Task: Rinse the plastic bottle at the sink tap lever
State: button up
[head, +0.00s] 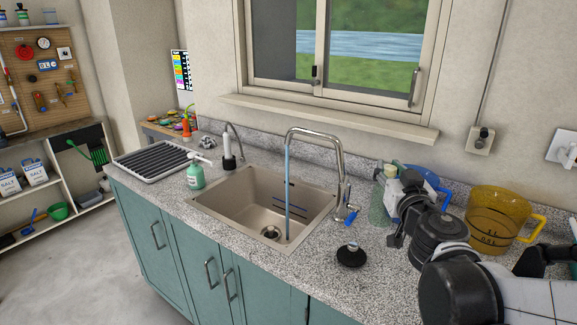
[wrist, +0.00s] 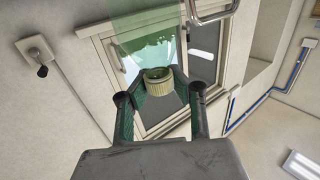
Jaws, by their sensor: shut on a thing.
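The plastic bottle (head: 378,207) is pale green and see-through. It shows in the head view just right of the tap, partly hidden by my gripper. My gripper (head: 396,222) is shut on it, over the counter right of the sink. In the wrist view the bottle's ribbed yellowish part (wrist: 158,76) sits between the fingers (wrist: 160,100), with green clear plastic (wrist: 150,28) beyond it. The metal tap (head: 338,160) arches over the beige sink (head: 232,200). A blue stream of water (head: 287,195) runs from its spout into the basin. The blue-tipped tap lever (head: 351,215) is at the tap's base.
A black stopper (head: 351,256) lies on the counter right of the sink. A yellow measuring jug (head: 497,212) and a blue jug (head: 428,175) stand near my arm. A green soap bottle (head: 195,175) and drying rack (head: 155,162) are left of the sink. The basin looks empty except for water.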

jog(key=shift+s+d+p, duration=0.2)
jog(key=shift+s+d, duration=0.15)
jog(key=shift+s, duration=0.3)
jog(key=shift+s+d+p, duration=0.2)
jog(key=shift+s+d, duration=0.2)
jog(key=shift+s, duration=0.3)
jog(key=shift+s+d+p, duration=0.2)
jog(key=shift+s+d, duration=0.15)
jog(key=shift+s, duration=0.3)
jog(key=s+d+r+p, duration=0.2)
jog(key=s+r+p, duration=0.2)
jog(key=p, duration=0.1)
jog(key=shift+s, duration=0.25)
jog(key=shift+w+d, duration=0.1)
dwell(0.6)
